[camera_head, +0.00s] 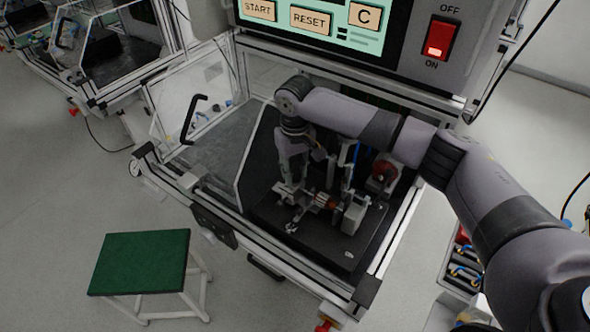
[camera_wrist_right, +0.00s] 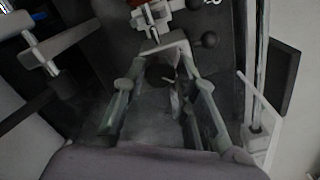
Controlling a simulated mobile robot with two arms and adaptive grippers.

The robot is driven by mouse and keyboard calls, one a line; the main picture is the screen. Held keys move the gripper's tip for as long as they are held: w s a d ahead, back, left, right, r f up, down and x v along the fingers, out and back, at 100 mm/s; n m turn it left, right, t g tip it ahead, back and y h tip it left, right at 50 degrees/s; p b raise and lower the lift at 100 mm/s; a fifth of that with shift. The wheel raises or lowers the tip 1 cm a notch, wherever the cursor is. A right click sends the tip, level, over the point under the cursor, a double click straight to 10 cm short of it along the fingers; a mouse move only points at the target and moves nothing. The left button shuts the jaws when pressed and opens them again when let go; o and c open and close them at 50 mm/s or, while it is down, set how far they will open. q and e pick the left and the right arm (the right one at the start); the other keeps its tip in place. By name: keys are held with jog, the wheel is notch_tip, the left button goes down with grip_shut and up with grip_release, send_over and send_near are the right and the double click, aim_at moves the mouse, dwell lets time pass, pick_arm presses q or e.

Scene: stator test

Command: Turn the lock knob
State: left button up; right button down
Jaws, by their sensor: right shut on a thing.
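My right gripper (camera_head: 291,190) reaches down into the open test station, onto the fixture. In the right wrist view its two fingers (camera_wrist_right: 163,82) stand on either side of a dark rounded part that looks like the lock knob (camera_wrist_right: 158,75). The gripper is shut on this part, which is shaded and partly hidden by the fingers. The fixture's red and silver clamp parts (camera_wrist_right: 151,17) are above the fingers in that view. My left gripper is not in view.
The black base plate (camera_head: 337,251) lies inside the station's aluminium frame. A red round part (camera_head: 384,172) is to the gripper's right. The clear door with a black handle (camera_head: 190,118) stands at the left. A green-topped stool (camera_head: 140,262) is on the floor.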

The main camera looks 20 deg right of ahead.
jog(key=shift+r, duration=0.1)
jog(key=n+p, duration=0.3)
jog(key=shift+r, duration=0.1)
jog(key=n+p, duration=0.1)
jog(key=n, duration=0.1)
jog(key=shift+n+p, duration=0.4)
jog(key=n+p, duration=0.1)
jog(key=n, duration=0.1)
jog(key=shift+n, duration=0.4)
jog(key=n+p, duration=0.1)
jog(key=n, duration=0.3)
jog(key=n+p, duration=0.1)
jog(key=n, duration=0.3)
jog(key=shift+n, duration=0.4)
jog(key=c, duration=1.3)
grip_release()
jog(key=shift+f, duration=0.2)
